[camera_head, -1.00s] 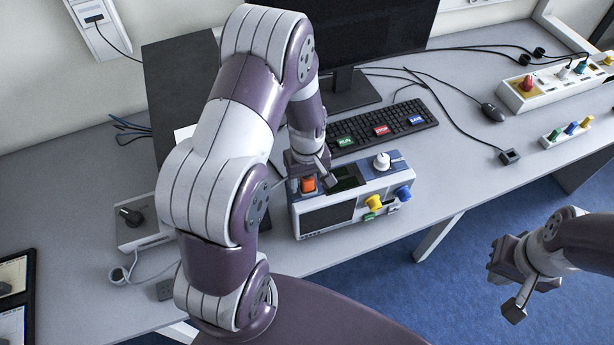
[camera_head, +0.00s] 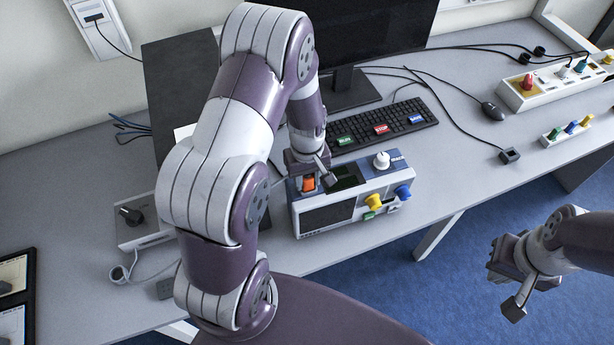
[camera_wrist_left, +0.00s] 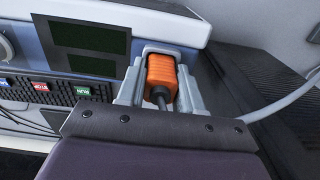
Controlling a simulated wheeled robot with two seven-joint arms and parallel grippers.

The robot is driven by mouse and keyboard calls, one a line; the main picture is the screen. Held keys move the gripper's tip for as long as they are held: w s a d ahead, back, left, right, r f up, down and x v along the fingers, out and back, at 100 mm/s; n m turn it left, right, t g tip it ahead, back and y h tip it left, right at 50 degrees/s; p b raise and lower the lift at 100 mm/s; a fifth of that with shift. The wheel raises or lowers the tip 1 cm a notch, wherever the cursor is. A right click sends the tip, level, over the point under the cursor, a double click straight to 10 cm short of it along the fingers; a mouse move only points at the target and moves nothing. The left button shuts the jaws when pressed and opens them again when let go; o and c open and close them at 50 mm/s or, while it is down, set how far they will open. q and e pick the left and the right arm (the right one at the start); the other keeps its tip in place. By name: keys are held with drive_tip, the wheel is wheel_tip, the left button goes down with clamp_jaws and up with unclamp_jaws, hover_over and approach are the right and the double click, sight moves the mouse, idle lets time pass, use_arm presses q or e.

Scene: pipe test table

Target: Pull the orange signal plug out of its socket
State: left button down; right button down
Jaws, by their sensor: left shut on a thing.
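The orange signal plug (camera_head: 309,184) is at the left end of the top of the blue and white test box (camera_head: 352,210). In the left wrist view the plug (camera_wrist_left: 161,76) sits between the two grey fingers, with a dark stem towards the wrist. My left gripper (camera_head: 311,183) points down at the box and is shut on the plug; it also shows in the left wrist view (camera_wrist_left: 160,85). Whether the plug's lower end is in its socket is hidden. My right gripper (camera_head: 506,282) hangs over the blue floor, its fingers apart and empty.
The box also carries a white knob (camera_head: 382,161), a yellow plug (camera_head: 373,202) and a blue plug (camera_head: 403,192). A keyboard (camera_head: 384,128) and monitor stand behind it. A grey knob box (camera_head: 143,219) stands to the left.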

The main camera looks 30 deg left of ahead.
use_arm(q)
drive_tip(key=shift+r+p, duration=1.9)
drive_tip(key=shift+r, duration=0.15)
